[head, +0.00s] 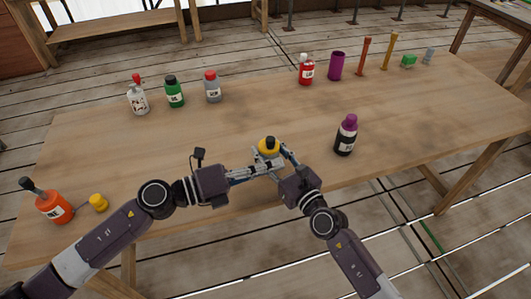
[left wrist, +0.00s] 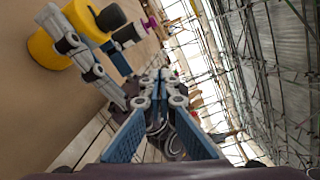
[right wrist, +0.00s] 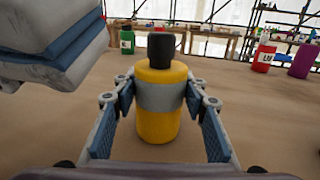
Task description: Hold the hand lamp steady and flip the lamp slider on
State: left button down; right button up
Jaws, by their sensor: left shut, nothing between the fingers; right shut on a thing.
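The hand lamp (right wrist: 158,125) is an upright yellow cylinder with a grey band and a black top. It stands near the table's front edge; its yellow top shows in the head view (head: 268,144). My right gripper (right wrist: 160,95) is shut on the lamp, one finger on each side of the body. My left gripper (head: 276,163) is shut and empty, close beside the lamp. Its closed fingers show in the left wrist view (left wrist: 160,85), apart from the lamp (left wrist: 48,48). The left gripper also fills the upper left of the right wrist view. I cannot make out the slider.
A dark bottle with a purple cap (head: 346,135) stands right of the lamp. An orange bottle (head: 54,207) and a yellow piece (head: 98,202) are at the left end. The table's middle is clear.

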pick_arm(q)
jog(key=s+a+f+n+t+y, duration=0.1)
jog(key=s+a+n+t+y, duration=0.4)
jog(key=n, duration=0.5)
jog(key=shift+s+a+f+t, duration=0.35)
jog(key=shift+s+a+t, duration=0.5)
jog(key=shift+a+t, duration=0.2)
jog(key=shift+d, duration=0.1)
send_near(270, 142)
jog(key=w+d, duration=0.4)
jog(key=d, duration=0.1)
jog(key=shift+w+f, duration=0.4)
jog(key=shift+w, duration=0.05)
